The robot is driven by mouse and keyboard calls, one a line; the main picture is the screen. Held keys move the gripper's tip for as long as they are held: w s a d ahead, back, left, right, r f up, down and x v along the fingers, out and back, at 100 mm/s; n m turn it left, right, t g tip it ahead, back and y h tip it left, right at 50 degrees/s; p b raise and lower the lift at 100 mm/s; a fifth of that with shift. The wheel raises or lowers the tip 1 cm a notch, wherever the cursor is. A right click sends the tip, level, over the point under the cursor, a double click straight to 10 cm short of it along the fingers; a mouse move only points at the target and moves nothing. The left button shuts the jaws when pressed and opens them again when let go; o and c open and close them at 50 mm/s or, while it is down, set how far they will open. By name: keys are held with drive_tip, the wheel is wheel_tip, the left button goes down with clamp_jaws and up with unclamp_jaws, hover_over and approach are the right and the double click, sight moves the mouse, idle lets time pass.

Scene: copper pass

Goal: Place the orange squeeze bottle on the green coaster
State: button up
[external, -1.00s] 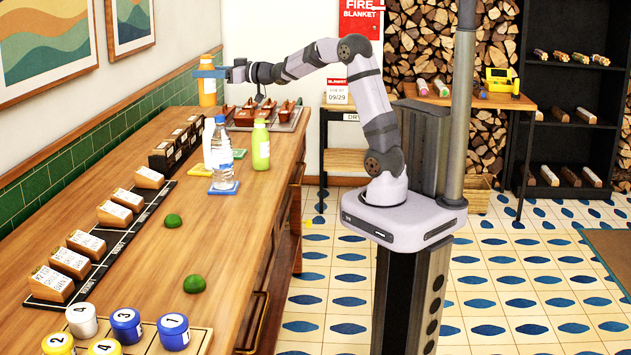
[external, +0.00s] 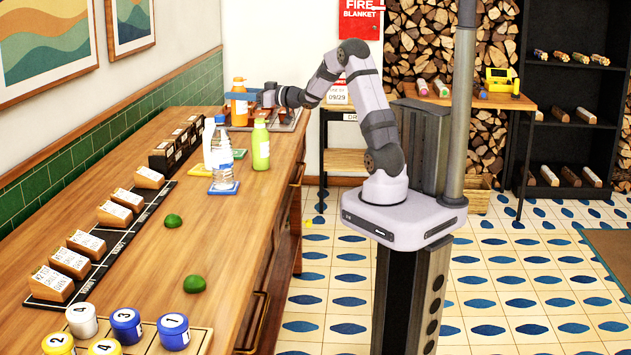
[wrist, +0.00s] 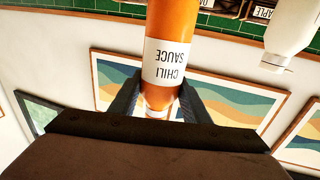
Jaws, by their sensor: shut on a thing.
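The orange squeeze bottle (external: 239,110) is upright at the far end of the wooden counter, and my gripper (external: 241,97) is shut around its upper part. In the wrist view the orange bottle (wrist: 172,25) shows its "CHILI SAUCE" label upside down, with my gripper's dark fingers (wrist: 158,103) on both sides of it. I cannot tell whether the bottle's base touches anything. A clear water bottle (external: 222,160) stands on a blue coaster (external: 226,189).
A green bottle (external: 261,146) and a white bottle (external: 208,140) stand near the water bottle. A tray with brown items (external: 285,116) lies behind, close to the held bottle. Label blocks (external: 165,155) line the wall side. The counter's near middle is mostly clear, with two green limes (external: 194,284).

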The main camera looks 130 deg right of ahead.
sight(240, 121)
drive_tip(key=shift+f+p, duration=0.3)
drive_tip(key=shift+f, duration=4.45)
drive_tip(key=shift+f, duration=0.2)
drive_tip(key=o, duration=1.2)
drive_tip(key=shift+o, duration=0.2)
drive_tip(key=shift+r, duration=0.15)
drive_tip(key=b+v, duration=0.1)
drive_tip(key=v, duration=0.6)
drive_tip(key=shift+a+b, duration=0.25)
drive_tip(key=shift+b, duration=0.1)
drive_tip(key=shift+s, duration=0.1)
